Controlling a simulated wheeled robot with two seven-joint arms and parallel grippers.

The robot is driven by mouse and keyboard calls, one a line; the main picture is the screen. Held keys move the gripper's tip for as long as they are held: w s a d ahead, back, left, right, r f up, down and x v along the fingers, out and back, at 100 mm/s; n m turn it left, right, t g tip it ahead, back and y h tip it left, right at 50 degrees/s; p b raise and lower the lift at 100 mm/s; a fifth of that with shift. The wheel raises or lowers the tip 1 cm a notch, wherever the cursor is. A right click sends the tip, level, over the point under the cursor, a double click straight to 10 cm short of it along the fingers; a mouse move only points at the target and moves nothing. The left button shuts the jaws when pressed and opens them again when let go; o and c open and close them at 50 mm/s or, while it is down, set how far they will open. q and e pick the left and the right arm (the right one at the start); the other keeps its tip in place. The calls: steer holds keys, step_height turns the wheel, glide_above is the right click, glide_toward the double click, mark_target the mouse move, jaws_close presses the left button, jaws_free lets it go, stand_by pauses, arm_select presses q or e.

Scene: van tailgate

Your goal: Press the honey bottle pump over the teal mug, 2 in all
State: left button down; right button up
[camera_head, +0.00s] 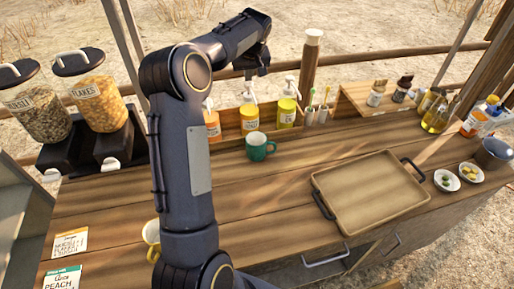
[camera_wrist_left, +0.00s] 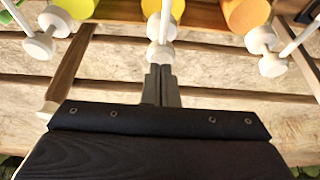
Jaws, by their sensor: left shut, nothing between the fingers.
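Three pump bottles stand in a row at the back of the counter: an orange one (camera_head: 213,127), an amber-yellow one (camera_head: 249,117) in the middle and a yellow-green one (camera_head: 286,114). Their labels are too small to read; the middle one stands directly behind the teal mug (camera_head: 260,148). The mug is upright on the wood. My left gripper (camera_head: 249,77) is above the middle bottle. In the left wrist view its fingers (camera_wrist_left: 160,70) are shut and empty, close to that bottle's white pump head (camera_wrist_left: 160,53); contact cannot be told. My right gripper is out of view.
A tray (camera_head: 370,190) with dark handles lies right of the mug. Two cereal dispensers (camera_head: 93,90) stand at the back left. A yellow mug (camera_head: 152,232) is partly hidden behind my left arm. A cup with brushes (camera_head: 317,113) stands right of the bottles.

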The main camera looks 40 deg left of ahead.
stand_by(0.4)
arm_select(q)
steer(key=shift+f+b, duration=0.75)
steer(key=shift+f, duration=0.3)
steer(key=shift+r+p, duration=1.15)
steer(key=shift+r, duration=0.25)
steer(key=shift+r, duration=0.15)
step_height(320, 180, up, 4)
steer(key=p, duration=0.3)
steer(key=shift+p, duration=0.35)
steer(key=shift+r, duration=0.9)
